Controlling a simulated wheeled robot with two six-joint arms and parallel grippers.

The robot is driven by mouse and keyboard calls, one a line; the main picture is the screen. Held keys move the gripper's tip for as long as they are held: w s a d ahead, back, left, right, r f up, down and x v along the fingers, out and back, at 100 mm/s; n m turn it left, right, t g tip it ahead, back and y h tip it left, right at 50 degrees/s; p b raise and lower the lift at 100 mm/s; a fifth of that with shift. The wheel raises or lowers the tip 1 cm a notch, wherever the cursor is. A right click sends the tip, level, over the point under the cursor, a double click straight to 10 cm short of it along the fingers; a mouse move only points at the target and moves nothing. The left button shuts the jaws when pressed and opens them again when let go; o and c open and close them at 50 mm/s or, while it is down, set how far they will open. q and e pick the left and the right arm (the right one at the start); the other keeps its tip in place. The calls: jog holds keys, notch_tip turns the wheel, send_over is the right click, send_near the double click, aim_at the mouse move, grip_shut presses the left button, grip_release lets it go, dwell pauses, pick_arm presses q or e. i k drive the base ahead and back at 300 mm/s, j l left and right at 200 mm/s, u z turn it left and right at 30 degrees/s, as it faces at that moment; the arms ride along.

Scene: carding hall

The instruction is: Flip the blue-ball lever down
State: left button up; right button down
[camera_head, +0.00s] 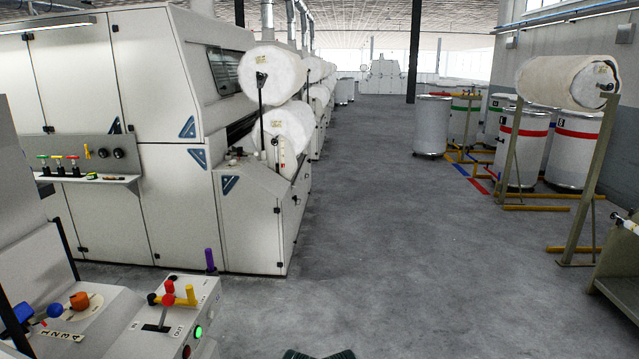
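A blue ball (54,310) sits at the end of a short lever on the pale machine panel (105,297) at the lower left. Its rod runs down and to the left. The low view and small size hide the lever's pivot and slot.
A control box (172,318) to the right carries red, black and yellow handles and a lit green button. A purple grip (210,259) stands behind it. A large white machine (170,210) rises beyond. The grey floor (400,260) is clear; a roll stand (585,210) is at right.

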aim_at(55, 310)
jog(key=u, duration=3.2)
jog(key=k+l, duration=0.45)
jog(key=l, duration=0.15)
jog(key=k+l+u, duration=0.1)
jog(key=k+l, duration=0.4)
jog(key=l, duration=0.1)
